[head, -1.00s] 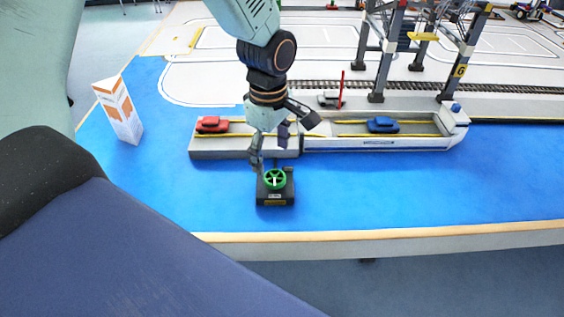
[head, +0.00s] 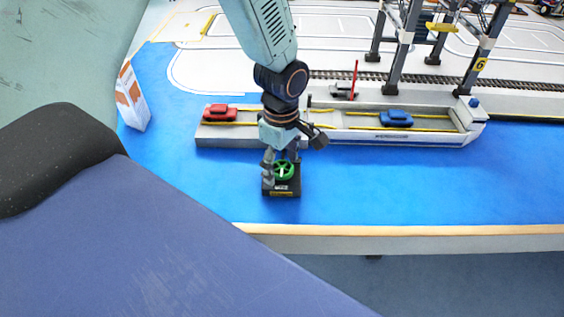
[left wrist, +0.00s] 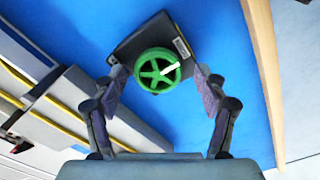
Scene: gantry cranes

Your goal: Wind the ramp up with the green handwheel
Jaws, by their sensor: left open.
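The green handwheel (head: 284,170) sits on a small dark box (head: 283,190) on the blue surface near the table's front edge. In the left wrist view the green handwheel (left wrist: 157,71) has a white mark on its rim side, and its dark box (left wrist: 190,45) lies beyond it. My left gripper (head: 281,163) is right over the wheel. In the left wrist view my left gripper (left wrist: 160,90) is open, with one finger on each side of the wheel; I cannot tell whether they touch it. The ramp cannot be made out clearly behind my arm. My right gripper is not in view.
Behind the box lies a long grey and white ship (head: 350,137) with a red car (head: 220,113) and a blue car (head: 396,118) on its deck. A white and orange box (head: 132,98) stands at left. Crane legs (head: 400,60) rise behind. Blue surface right of the handwheel is clear.

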